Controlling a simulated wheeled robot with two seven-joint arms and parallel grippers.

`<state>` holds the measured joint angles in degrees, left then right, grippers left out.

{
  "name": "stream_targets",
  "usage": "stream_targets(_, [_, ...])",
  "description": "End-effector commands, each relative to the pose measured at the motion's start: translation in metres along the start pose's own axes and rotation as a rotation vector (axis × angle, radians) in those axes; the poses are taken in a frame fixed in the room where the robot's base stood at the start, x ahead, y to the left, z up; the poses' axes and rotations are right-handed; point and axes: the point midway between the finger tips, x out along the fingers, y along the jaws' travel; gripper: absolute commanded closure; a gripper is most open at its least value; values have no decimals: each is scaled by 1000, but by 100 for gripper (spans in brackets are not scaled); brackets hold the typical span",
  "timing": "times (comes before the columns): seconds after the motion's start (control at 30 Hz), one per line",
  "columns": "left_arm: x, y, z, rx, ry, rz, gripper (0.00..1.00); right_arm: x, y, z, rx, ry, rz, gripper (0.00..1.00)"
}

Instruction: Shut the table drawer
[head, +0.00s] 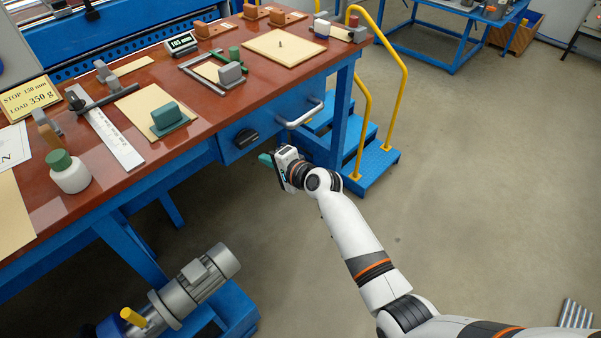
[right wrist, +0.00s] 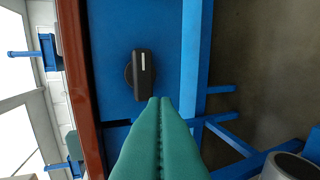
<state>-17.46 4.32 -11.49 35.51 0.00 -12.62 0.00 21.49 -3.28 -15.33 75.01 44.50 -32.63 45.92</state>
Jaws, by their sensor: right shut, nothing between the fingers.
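The table drawer has a blue front (head: 272,125) under the red-brown tabletop, with a silver bar handle (head: 301,115) on its right part. A black knob (head: 247,139) sits on the blue face left of the handle; it also shows in the right wrist view (right wrist: 141,76). I cannot tell how far the drawer stands out. My right gripper (head: 266,159) is below the drawer front in the head view, its green fingers shut and empty. In the right wrist view its fingertips (right wrist: 160,101) point toward the blue face near the knob; contact is unclear. My left gripper is out of view.
The workbench top (head: 200,84) carries wooden boards, a steel ruler and a white bottle (head: 68,172). Blue steps (head: 370,160) with yellow rails stand right of the drawer. A grey motor (head: 195,288) lies low at the left. Open floor is on the right.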

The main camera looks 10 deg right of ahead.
Motion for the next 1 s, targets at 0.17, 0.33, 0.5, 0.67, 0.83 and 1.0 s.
stream_targets(0.17, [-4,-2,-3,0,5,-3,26,-26,0,0,-1,-1,0,100])
stream_targets(0.33, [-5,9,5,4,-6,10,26,-56,-1,0,-1,-2,0,100])
stream_targets(0.5, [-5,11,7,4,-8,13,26,-80,-1,0,-1,-1,-1,100])
stream_targets(0.67, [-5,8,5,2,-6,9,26,-88,0,0,-1,0,0,100])
stream_targets(0.83, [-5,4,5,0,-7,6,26,-89,-4,0,-3,-2,-7,100])
stream_targets(1.0, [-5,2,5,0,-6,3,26,-85,-64,5,-57,-37,-112,100])
